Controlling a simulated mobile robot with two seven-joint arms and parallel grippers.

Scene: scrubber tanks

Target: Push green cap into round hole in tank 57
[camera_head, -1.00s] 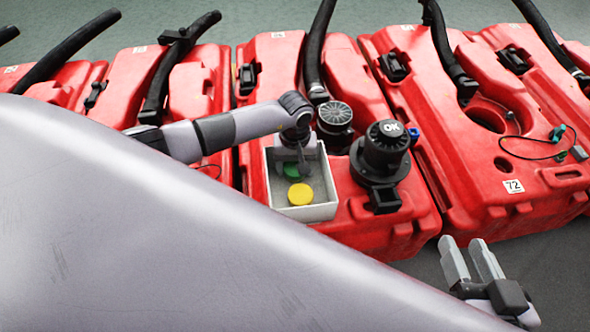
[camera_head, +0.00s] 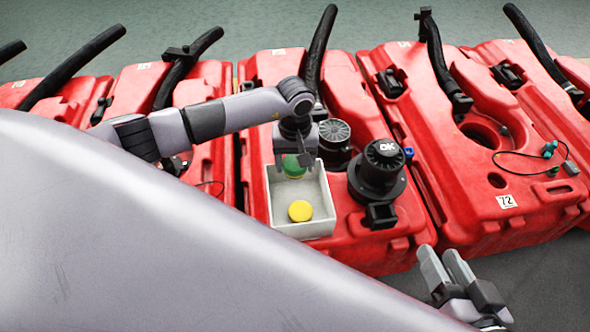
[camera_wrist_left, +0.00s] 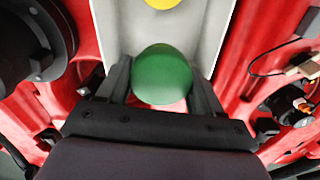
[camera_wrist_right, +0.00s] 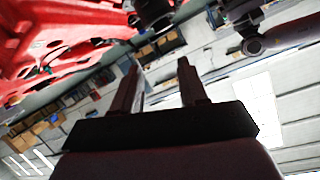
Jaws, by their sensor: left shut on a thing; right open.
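My left gripper (camera_head: 294,160) is shut on the green cap (camera_head: 293,168) above the back part of a white box. In the left wrist view the green cap (camera_wrist_left: 162,75) sits between the two dark fingers. A yellow cap (camera_head: 300,211) lies in the front part of the box. The number 57 cannot be read on any tank. The tank at the right carries the label 72 (camera_head: 506,201) and has a large round opening (camera_head: 482,134) and a small round hole (camera_head: 496,181). My right gripper (camera_head: 446,265) is open and empty at the lower right, in front of the tanks.
Black hoses rise from the tanks. A thin cable (camera_head: 530,157) lies on tank 72. My pale arm covers the lower left.

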